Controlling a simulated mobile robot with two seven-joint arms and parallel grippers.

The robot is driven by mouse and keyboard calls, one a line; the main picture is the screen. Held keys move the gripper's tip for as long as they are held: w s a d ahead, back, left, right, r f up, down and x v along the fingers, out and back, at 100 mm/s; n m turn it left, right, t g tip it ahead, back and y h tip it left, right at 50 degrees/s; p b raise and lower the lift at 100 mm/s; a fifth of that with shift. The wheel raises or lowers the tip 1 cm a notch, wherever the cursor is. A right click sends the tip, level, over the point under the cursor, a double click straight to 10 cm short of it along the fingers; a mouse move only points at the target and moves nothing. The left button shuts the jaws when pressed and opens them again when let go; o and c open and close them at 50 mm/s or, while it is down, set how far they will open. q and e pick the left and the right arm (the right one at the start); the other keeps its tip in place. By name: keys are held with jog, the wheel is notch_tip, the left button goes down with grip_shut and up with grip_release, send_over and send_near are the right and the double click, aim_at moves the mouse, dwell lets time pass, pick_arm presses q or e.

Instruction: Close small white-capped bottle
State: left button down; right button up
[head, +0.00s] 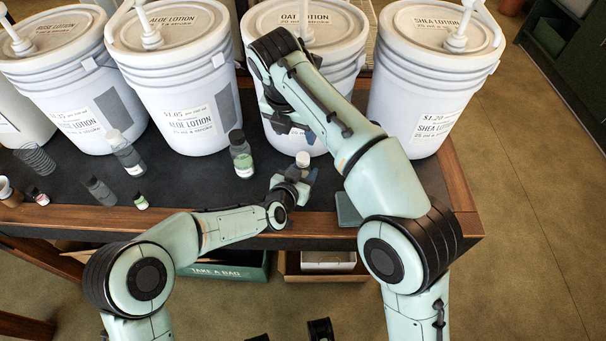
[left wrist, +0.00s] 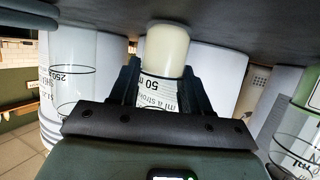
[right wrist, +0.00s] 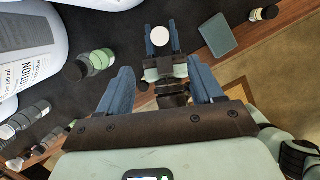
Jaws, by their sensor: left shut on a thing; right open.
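The small white-capped bottle (head: 302,160) is held upright above the front part of the counter. My left gripper (head: 294,178) is shut around it. In the left wrist view, which is upside down, the bottle's cream-coloured lower part (left wrist: 167,50) projects past the fingers, and its printed marks show between them. In the right wrist view the round white cap (right wrist: 160,40) is seen from above, on top of the bottle; whether it is tight I cannot tell. My right gripper (right wrist: 162,88) is open and empty, above and a little behind the bottle, apart from the cap.
Large white pump buckets (head: 176,85) line the back of the counter. A dark-capped green bottle (head: 241,157) stands left of my grippers, with several other bottles further left. A teal pad (head: 346,209) lies near the front edge. A black-capped small bottle (right wrist: 264,13) is near the edge.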

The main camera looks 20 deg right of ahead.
aim_at(302, 157)
jog(key=shift+d, duration=0.1)
dwell(0.3)
jog(key=x, duration=1.2)
grip_shut()
